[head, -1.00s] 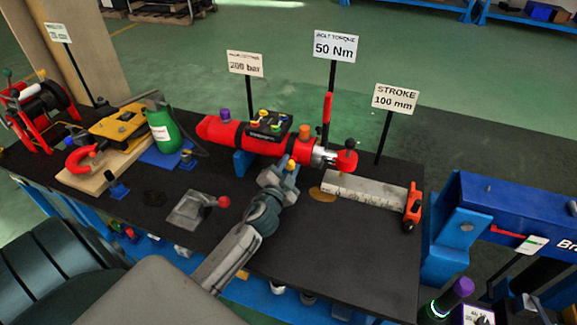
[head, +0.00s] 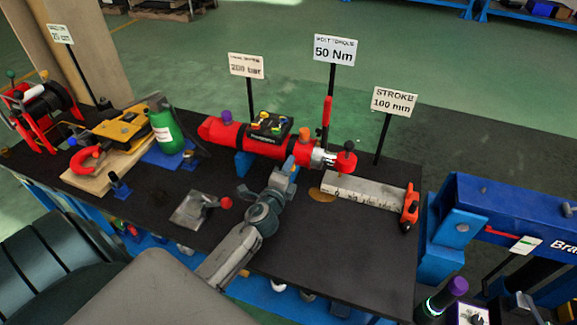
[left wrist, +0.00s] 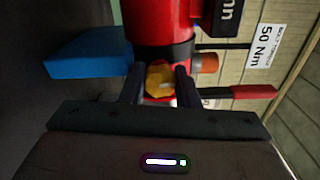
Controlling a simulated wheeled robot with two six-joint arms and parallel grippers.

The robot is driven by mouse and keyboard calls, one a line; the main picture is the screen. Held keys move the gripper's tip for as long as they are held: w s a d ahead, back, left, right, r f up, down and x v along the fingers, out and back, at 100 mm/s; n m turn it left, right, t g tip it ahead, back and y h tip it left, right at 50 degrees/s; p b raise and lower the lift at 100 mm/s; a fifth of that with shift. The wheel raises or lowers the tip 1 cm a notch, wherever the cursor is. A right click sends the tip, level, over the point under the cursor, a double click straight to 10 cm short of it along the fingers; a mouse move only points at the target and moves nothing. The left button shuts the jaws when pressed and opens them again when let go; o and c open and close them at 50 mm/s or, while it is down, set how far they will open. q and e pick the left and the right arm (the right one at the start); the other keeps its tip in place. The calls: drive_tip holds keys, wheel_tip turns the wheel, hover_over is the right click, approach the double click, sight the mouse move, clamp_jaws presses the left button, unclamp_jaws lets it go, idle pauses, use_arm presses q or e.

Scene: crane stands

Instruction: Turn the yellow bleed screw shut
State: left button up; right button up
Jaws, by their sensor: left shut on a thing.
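The yellow bleed screw (left wrist: 159,80) shows in the left wrist view on the near side of the red cylinder (left wrist: 157,20). My left gripper (left wrist: 157,88) has one finger on each side of the screw and is shut on it. In the head view my left gripper (head: 291,166) reaches the front of the red cylinder (head: 265,144) from below, and the screw is hidden behind it. My right gripper is in neither view.
A blue support (head: 244,163) stands under the cylinder. A red-knobbed grey plate (head: 193,210) lies left of my arm, a ruler block (head: 365,191) to the right. A green bottle (head: 167,131) stands further left. The black table's front right is clear.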

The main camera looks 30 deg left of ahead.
use_arm(q)
drive_tip(key=shift+m, duration=0.6)
drive_tip(key=shift+f, duration=0.1)
drive_tip(key=o, duration=1)
drive_tip(key=shift+s+d, duration=0.1)
